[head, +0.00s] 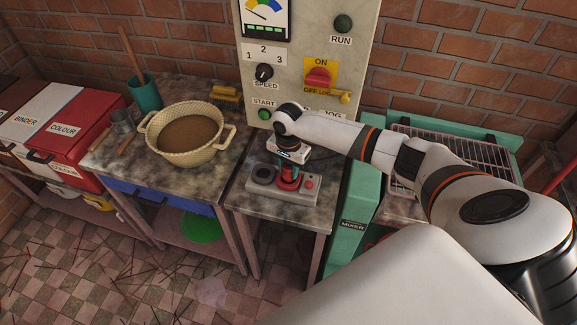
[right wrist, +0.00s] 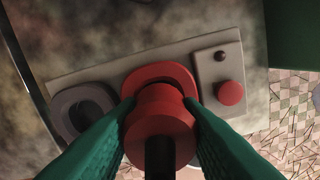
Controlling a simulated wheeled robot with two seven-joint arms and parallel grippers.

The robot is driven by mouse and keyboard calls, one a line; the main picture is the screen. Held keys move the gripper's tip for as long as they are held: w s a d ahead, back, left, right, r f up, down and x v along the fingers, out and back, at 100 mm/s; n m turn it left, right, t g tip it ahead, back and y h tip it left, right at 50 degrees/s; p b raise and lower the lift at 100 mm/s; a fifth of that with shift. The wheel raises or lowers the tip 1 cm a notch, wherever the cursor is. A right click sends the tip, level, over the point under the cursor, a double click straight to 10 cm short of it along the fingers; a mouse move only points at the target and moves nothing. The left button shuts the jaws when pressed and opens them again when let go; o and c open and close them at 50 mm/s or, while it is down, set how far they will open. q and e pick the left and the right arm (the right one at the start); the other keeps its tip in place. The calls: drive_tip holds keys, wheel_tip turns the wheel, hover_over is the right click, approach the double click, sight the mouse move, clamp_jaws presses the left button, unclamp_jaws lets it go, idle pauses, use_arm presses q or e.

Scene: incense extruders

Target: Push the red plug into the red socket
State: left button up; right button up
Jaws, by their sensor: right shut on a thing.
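The red plug (right wrist: 160,135), with a dark cable or stem at its near end, is held between the green fingers of my right gripper (right wrist: 160,125). In the head view my right gripper (head: 289,172) points down over the grey socket box, with a little red showing between the fingers. The red socket (right wrist: 157,73) is a red ring on the box, directly beyond the plug and partly hidden by it. The plug overlaps the ring in the wrist view; I cannot tell how deep it sits. My left gripper is not in view.
The socket box (head: 255,185) also bears a dark grey socket (right wrist: 85,110) and a red button (right wrist: 230,93). It lies on a stone worktop (head: 240,200). A control panel (head: 300,60) stands behind, a basin (head: 188,135) left, and a green mixer (head: 350,235) right.

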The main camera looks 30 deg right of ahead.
drive_tip(key=shift+f, duration=0.5)
drive_tip(key=o, duration=1.1)
drive_tip(key=shift+f, duration=0.1)
drive_tip(key=shift+c, duration=0.2)
